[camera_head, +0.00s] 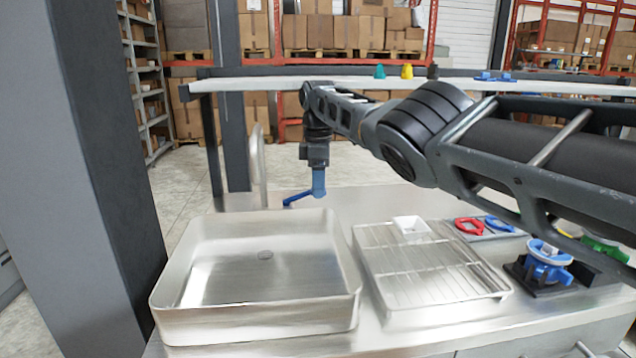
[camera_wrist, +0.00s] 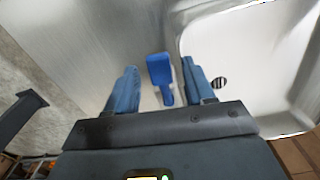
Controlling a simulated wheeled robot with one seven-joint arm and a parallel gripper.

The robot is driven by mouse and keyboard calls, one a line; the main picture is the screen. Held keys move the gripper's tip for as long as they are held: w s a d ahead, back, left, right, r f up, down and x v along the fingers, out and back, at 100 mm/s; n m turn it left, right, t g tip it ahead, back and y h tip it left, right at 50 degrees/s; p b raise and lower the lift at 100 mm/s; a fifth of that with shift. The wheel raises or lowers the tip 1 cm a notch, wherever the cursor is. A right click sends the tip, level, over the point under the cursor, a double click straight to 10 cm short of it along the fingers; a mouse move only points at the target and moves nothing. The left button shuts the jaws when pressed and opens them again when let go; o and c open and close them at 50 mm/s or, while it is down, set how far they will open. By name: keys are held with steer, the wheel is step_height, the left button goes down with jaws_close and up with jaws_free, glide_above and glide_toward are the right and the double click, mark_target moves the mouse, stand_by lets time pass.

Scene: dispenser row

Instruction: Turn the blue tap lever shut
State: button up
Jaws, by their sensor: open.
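The blue tap lever (camera_wrist: 158,70) shows in the wrist view as a flat paddle with a narrower stem. In the head view the lever (camera_head: 298,198) juts left, low above the steel counter behind the sink. My gripper (camera_head: 318,192) points down over it, and its blue fingers hide part of the lever. In the wrist view my gripper (camera_wrist: 159,66) is open. The lever lies between the two fingers, with a visible gap on each side. The steel tap spout (camera_head: 258,165) stands to the left of my gripper.
The steel sink basin (camera_head: 350,280) is in front of the lever. A wire drying rack (camera_head: 430,275) holding a small white cup (camera_head: 410,226) stands to its right. Red (camera_head: 468,227) and blue parts lie farther right. A raised shelf (camera_head: 270,84) spans the back.

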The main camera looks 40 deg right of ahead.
steer(key=shift+r, duration=0.1)
step_height(320, 180, up, 8)
steer(key=shift+f, duration=0.2)
steer(key=shift+c, duration=0.3)
